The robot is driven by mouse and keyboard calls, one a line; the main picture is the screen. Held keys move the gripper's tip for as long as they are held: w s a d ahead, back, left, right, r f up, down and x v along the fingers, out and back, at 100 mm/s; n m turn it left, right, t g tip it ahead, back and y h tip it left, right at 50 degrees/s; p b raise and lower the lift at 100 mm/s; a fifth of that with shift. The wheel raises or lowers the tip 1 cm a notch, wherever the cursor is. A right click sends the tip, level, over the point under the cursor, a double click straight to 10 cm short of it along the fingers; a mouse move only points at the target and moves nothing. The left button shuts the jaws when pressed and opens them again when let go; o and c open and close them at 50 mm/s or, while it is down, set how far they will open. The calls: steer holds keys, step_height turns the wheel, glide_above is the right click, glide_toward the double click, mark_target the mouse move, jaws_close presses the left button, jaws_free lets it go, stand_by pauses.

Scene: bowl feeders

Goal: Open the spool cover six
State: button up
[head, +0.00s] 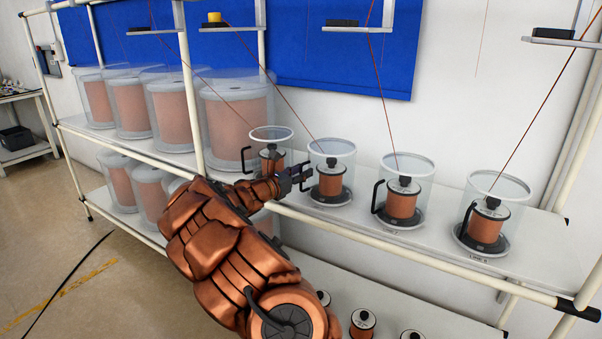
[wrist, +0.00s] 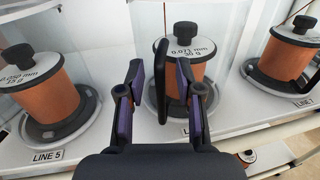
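The third-from-right small feeder in the head view is a clear cylindrical spool cover (head: 332,147) over a copper spool, second from the left in the row. In the wrist view the same cover (wrist: 222,32) stands in the middle, over a spool (wrist: 193,75) marked 0.071 mm. Its label is mostly hidden. Its black upright handle (wrist: 160,78) faces me. My gripper (head: 303,178) is at the left side of this cover. In the wrist view my gripper (wrist: 160,98) is open, with the handle between its two purple-padded fingers. Contact with the handle cannot be told.
The LINE 5 spool (wrist: 38,95) is close on the left and the LINE 7 spool (wrist: 290,55) on the right. Large clear drums (head: 235,115) stand at the left. A white shelf rail (head: 400,258) runs along the front. Copper wires rise from the covers.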

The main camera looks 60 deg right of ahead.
jaws_close()
stand_by(0.6)
